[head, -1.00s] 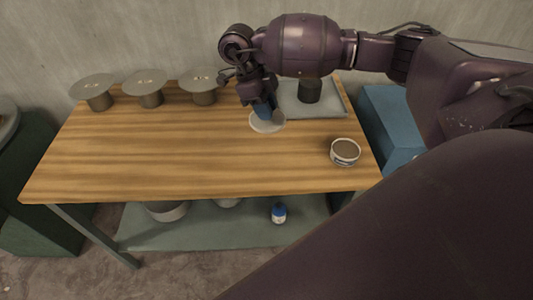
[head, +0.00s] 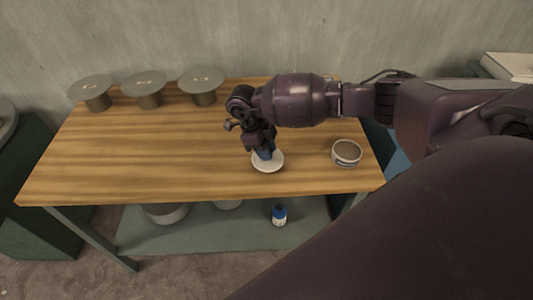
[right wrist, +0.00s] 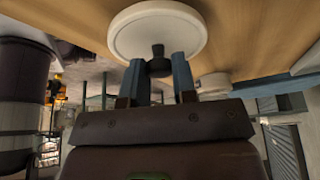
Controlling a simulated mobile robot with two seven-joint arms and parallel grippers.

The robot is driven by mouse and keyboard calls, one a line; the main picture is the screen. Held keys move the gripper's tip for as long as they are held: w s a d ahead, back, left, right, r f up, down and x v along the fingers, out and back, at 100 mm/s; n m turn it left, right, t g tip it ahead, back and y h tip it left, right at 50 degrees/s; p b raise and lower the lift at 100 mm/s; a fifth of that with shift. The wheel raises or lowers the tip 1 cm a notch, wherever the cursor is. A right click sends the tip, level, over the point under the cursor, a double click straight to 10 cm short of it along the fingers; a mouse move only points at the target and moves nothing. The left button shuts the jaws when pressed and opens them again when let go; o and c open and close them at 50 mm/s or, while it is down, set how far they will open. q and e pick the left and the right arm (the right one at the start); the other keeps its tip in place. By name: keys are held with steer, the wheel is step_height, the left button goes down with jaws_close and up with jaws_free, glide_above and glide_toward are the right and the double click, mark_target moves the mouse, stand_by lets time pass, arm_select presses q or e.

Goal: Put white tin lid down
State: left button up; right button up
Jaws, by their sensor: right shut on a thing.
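The white tin lid (head: 267,165) is a round white disc at the near middle of the wooden table (head: 130,150). My right gripper (head: 263,152) is above it, with blue fingers shut on its knob. In the right wrist view the lid (right wrist: 157,20) lies beyond the fingertips, and its dark knob (right wrist: 158,62) is between the two blue fingers. I cannot tell whether the lid touches the tabletop or hangs just above it. The open white tin (head: 346,153) stands to the right of the lid. My left gripper is not in view.
Several grey round-topped spindles stand along the back left edge, one of them (head: 201,82) nearest the middle. A lower shelf (head: 180,235) holds a blue and white bottle (head: 279,214) and a bowl. The left and middle tabletop is clear.

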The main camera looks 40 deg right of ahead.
steer(key=shift+f, duration=0.85)
steer(key=shift+f, duration=0.2)
steer(key=o, duration=0.9)
steer(key=shift+r, duration=0.1)
